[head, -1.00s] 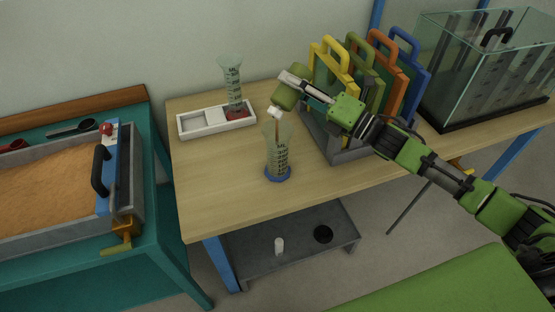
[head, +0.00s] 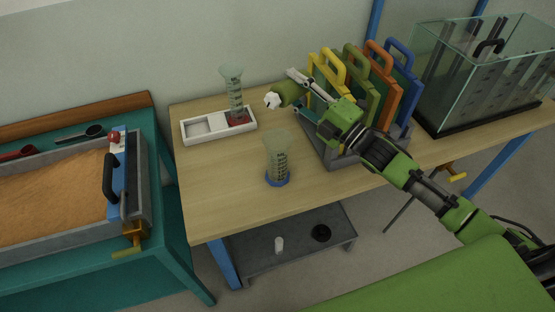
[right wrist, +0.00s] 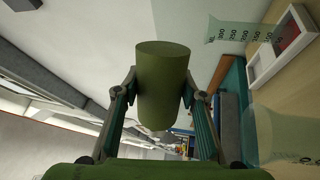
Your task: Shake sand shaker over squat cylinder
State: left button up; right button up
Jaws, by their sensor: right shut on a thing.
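The sand shaker is a green cylinder (head: 288,92) with a white end (head: 272,101). My right gripper (head: 296,94) is shut on it. It is held tilted, nearly on its side, white end to the left, above and apart from the blue-based cylinder. In the right wrist view the shaker (right wrist: 163,85) sits between both fingers; its white end is hidden. A clear graduated cylinder with a flared top and blue base (head: 277,160) stands upright on the table. A red-based one (head: 234,90) stands in a white tray. I take the blue-based one as the squat cylinder. My left gripper is out of view.
The white tray (head: 205,125) lies at the table's back left. A rack with several coloured handled panels (head: 325,70) stands close behind my right arm. A glass tank (head: 470,85) is at the right. A sand box (head: 50,195) is at the left. The table front is clear.

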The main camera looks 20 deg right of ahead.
aim_at(284, 107)
jog(key=m+p, duration=0.1)
jog(key=m, duration=0.1)
jog(key=r+m+h+p, duration=0.1)
jog(key=m+p, duration=0.1)
jog(key=m+h+p, duration=0.1)
jog(key=m+p, duration=0.1)
jog(key=shift+r+t, duration=0.25)
jog(key=shift+t, duration=0.15)
jog(key=shift+m+p, duration=0.35)
jog(key=shift+m, duration=0.45)
jog(key=shift+f, duration=0.1)
jog(key=s+a+f, duration=0.2)
jog(key=s, duration=0.1)
jog(key=s+a+f, duration=0.1)
jog(key=shift+s+a+b, duration=0.2)
jog(key=shift+a+b, duration=0.15)
jog(key=s+f+m+t+h+b, duration=0.1)
jog(key=s+m+h, duration=0.3)
jog(key=s, duration=1.6)
jog(key=h+b, duration=0.1)
jog(key=h, duration=0.3)
jog(key=shift+s+d+m+t+h, duration=0.15)
jog(key=shift+d+m+t+h, duration=0.15)
jog(key=shift+d+m, duration=0.1)
jog(key=shift+a+f+b, duration=0.1)
jog(key=shift+f+b, duration=0.1)
jog(key=shift+b, duration=0.1)
